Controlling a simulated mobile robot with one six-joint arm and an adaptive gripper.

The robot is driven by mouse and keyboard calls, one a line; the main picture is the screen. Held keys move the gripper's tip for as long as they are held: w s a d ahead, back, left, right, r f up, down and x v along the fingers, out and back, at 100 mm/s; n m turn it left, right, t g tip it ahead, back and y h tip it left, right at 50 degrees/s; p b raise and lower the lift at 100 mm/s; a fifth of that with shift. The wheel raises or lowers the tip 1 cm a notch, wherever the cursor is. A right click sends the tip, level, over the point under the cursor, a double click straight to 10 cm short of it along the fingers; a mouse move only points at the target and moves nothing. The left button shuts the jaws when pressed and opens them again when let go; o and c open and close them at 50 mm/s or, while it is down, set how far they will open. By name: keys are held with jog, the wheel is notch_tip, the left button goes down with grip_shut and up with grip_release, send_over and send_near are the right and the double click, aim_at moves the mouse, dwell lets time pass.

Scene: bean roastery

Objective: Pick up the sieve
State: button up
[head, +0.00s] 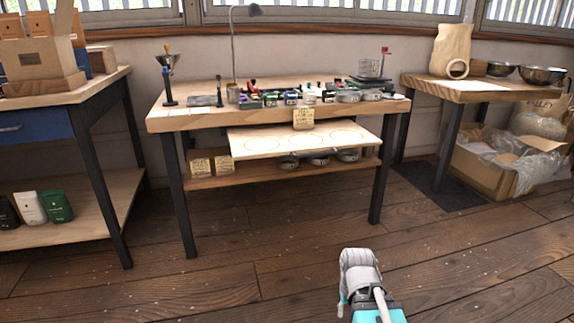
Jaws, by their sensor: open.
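I cannot pick out a sieve with certainty. A pale round ring (457,69) stands on edge on the right table, in front of a beige sack (452,45); I cannot tell whether it has a mesh. Two metal bowl-like vessels (541,76) sit to its right on the same table, too small to tell whether either is a sieve. A grey and teal part of my arm shows at the bottom, over the floor and well short of the tables. My gripper's fingers do not show.
The middle workbench (165,121) holds a lamp, a funnel stand (167,75) and several small tins and jars. A pale board (245,148) juts out below its top. A blue-drawer bench (85,92) stands left. A carton (485,175) sits under the right table (425,84). The front floor is clear.

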jog(key=shift+o, duration=0.6)
notch_tip(320, 180, up, 19)
jog(key=p, duration=1.8)
jog(key=shift+f, duration=0.2)
jog(key=shift+s, duration=0.15)
